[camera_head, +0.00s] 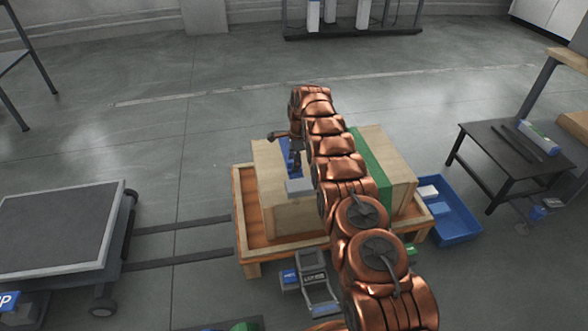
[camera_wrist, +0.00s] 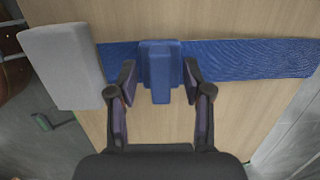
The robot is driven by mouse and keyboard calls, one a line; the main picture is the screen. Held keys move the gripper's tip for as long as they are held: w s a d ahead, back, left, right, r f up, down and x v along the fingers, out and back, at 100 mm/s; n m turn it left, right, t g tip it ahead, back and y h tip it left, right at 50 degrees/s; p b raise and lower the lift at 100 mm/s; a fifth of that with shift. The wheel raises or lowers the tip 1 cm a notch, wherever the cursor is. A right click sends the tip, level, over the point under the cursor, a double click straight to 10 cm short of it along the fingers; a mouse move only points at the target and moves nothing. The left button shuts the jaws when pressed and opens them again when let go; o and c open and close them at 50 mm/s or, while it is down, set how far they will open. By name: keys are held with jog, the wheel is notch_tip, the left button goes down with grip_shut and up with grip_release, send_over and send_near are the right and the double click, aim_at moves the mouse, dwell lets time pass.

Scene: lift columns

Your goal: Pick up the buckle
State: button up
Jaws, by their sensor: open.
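The blue buckle (camera_wrist: 160,70) sits on a blue strap (camera_wrist: 250,57) that runs across the light wooden box top (camera_wrist: 240,110). My gripper (camera_wrist: 158,82) is open, its two dark fingers on either side of the buckle's near part, with a gap on both sides. I cannot tell whether the fingertips touch the strap. In the head view my gripper (camera_head: 294,162) is over the left part of the wooden box (camera_head: 292,218). The buckle cannot be made out there; my gripper and copper arm cover much of that area.
A grey block (camera_wrist: 62,66) stands at the strap's left end, close to my left finger. The box rests on a wooden pallet (camera_head: 250,228), with a green strap (camera_head: 370,165) on its right. A blue bin (camera_head: 455,222) and black table (camera_head: 500,150) stand right; a cart (camera_head: 60,230) left.

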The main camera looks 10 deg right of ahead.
grip_shut()
dwell(0.3)
dwell(0.4)
notch_tip(320, 180, up, 10)
jog(key=p, duration=0.3)
jog(key=shift+r, duration=0.1)
